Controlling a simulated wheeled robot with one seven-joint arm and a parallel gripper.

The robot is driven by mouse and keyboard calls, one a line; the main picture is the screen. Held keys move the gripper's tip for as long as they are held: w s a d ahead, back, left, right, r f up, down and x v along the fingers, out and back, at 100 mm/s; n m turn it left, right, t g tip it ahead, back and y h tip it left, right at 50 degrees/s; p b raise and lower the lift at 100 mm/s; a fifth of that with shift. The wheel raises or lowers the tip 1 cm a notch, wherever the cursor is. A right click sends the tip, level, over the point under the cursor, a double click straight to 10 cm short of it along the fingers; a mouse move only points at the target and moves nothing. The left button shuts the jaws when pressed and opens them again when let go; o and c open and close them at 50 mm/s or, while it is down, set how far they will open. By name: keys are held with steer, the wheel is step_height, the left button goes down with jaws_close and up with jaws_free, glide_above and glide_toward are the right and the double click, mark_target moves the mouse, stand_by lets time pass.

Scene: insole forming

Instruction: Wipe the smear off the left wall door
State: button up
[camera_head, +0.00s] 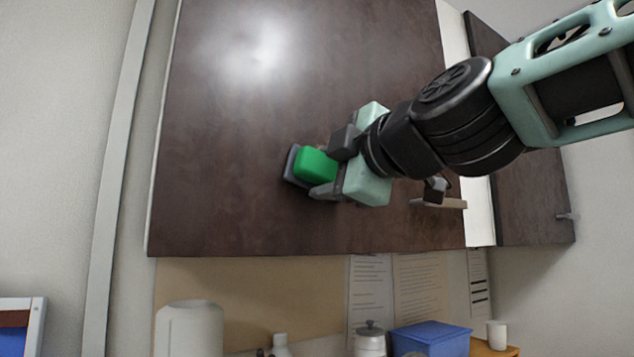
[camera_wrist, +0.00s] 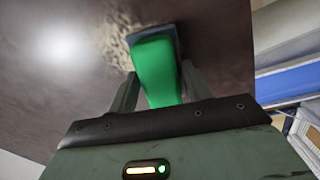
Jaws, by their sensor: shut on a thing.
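The left wall door (camera_head: 230,130) is a dark brown cabinet door, shown large in the head view and also in the wrist view (camera_wrist: 50,100). My gripper (camera_head: 331,168) is shut on a green block-like wiper (camera_head: 315,165) with a dark grey pad. The pad is at the door's surface and seems to touch it. In the wrist view the wiper (camera_wrist: 157,70) stands between my fingers. A pale speckled smear (camera_wrist: 114,42) shows on the door just left of the pad in that view. In the head view I cannot make the smear out; the wiper and gripper may hide it.
A door handle (camera_head: 438,203) sticks out below my wrist. Another dark door (camera_head: 530,195) is at the right. Below stand a white container (camera_head: 188,328), a lidded jar (camera_head: 370,340), a blue box (camera_head: 430,338) and a white cup (camera_head: 497,335). The door's left part is clear.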

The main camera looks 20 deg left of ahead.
steer(key=shift+w+d, duration=0.2)
steer(key=b, duration=0.1)
steer(key=w+d+b, duration=0.1)
steer(key=b, duration=0.1)
steer(key=shift+w+f, duration=0.2)
steer(key=shift+w, duration=0.05)
steer(key=shift+w+d+r+b, duration=0.15)
steer(key=shift+w+d+b, duration=0.65)
steer(key=shift+b, duration=0.6)
